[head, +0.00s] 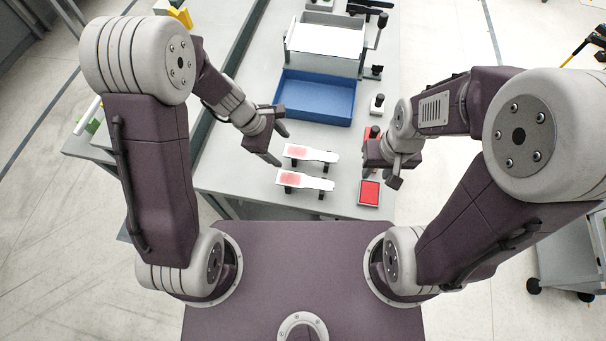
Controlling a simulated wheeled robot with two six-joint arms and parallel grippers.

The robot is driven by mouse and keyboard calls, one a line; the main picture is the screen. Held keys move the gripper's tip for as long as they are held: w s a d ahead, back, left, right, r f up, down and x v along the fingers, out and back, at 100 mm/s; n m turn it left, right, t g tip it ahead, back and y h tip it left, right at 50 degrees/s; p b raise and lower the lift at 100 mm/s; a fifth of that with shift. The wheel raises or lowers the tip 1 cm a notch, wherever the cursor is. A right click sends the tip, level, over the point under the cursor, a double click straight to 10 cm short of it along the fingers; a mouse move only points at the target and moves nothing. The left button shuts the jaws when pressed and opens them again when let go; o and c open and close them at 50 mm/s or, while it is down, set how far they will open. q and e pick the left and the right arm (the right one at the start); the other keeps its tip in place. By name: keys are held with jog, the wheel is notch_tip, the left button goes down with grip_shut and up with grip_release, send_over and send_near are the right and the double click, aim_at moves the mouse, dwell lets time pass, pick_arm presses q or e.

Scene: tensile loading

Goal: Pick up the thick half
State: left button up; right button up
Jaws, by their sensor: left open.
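Two flat white pieces with reddish patches at their left ends lie side by side on small dark supports on the table. One is the farther piece (322,155) and the other is the nearer piece (317,183). I cannot tell from this view which is the thick half. My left gripper (279,146) is open and empty, just left of the farther piece, with its fingers spread. My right gripper (396,180) hangs right of both pieces, close to a red-topped block; its finger opening is too small to judge.
A red pad in a dark frame (369,193) lies near the table's front right. A blue tray (315,98) stands behind the pieces, with a white-topped apparatus (326,42) beyond it. A small black-and-white device (377,104) stands right of the tray. The table (237,172) is clear at left.

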pick_arm(q)
jog(key=d+n+p, duration=0.1)
jog(key=d, duration=0.1)
jog(key=g, duration=0.2)
send_near(302, 181)
jog(key=shift+p+x, duration=0.45)
jog(key=shift+x, duration=0.5)
jog(key=shift+w+d+f, duration=0.15)
jog(key=shift+w+f, duration=0.05)
jog(key=shift+f, duration=0.15)
jog(key=x, duration=0.4)
jog(key=shift+s, duration=0.3)
jog(key=shift+w+d+f, duration=0.1)
jog(key=shift+d+f, duration=0.2)
jog(key=shift+f, duration=0.1)
pick_arm(e)
notch_tip(302, 181, up, 3)
jog(key=shift+r, duration=0.2)
pick_arm(q)
jog(key=shift+f+b, duration=0.25)
jog(key=shift+b, duration=0.2)
pick_arm(e)
jog(key=shift+s+f, duration=0.1)
jog(key=shift+f, duration=0.3)
pick_arm(q)
jog(key=shift+c, duration=0.3)
